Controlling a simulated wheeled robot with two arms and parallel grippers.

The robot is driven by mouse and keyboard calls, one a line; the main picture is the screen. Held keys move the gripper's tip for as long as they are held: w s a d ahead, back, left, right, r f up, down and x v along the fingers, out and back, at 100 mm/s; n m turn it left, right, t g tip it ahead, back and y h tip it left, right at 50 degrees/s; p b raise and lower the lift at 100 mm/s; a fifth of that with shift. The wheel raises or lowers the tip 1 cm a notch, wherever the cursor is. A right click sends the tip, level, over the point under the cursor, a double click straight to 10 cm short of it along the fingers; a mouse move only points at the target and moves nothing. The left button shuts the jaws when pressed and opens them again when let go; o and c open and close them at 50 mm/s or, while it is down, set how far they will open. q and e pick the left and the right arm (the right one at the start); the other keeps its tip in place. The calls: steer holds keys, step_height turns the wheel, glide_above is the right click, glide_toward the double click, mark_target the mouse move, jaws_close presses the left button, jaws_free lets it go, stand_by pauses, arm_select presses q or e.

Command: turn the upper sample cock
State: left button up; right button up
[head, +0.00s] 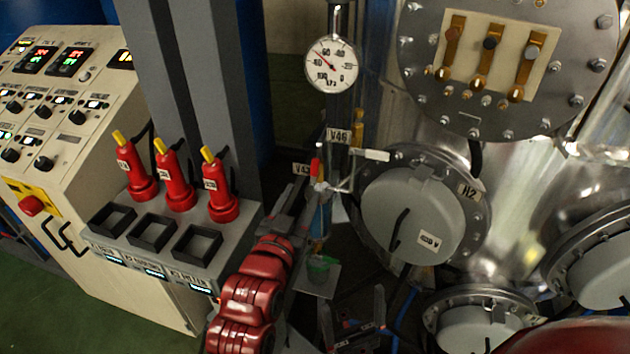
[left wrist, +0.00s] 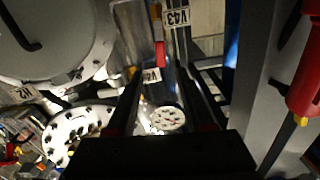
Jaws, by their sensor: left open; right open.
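A small cock with a red handle (head: 315,167) stands by the V43 tag (head: 301,169), in front of the dark pipe. My left gripper (head: 312,192) is open, with its fingers pointing up toward the cock from below. In the left wrist view the red handle (left wrist: 160,53) shows upright beyond the gap between the two dark fingers (left wrist: 158,76), beside the V43 tag (left wrist: 178,17). Whether a finger touches it, I cannot tell. My right gripper (head: 358,326) is open and empty, low in the head view. The cock's body is partly hidden by my left gripper.
A white lever (head: 371,155) is close right of the cock, under the V46 tag (head: 338,135). A round gauge (head: 332,65) is above. The H2 flange cover (head: 411,215) stands right. Red holstered devices (head: 218,190) and a control panel (head: 55,100) are left. A green-topped container (head: 318,270) is below.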

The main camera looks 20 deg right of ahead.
mark_target(314, 168)
arm_select(q)
steer(key=p+x, duration=0.1)
steer(key=x, duration=0.3)
steer(key=p+x, duration=0.2)
steer(key=x, duration=0.2)
steer(key=shift+w+d+r, duration=0.25)
steer(key=shift+w, duration=0.05)
steer(key=shift+x, duration=0.85)
steer(key=shift+f, duration=0.15)
jaws_close()
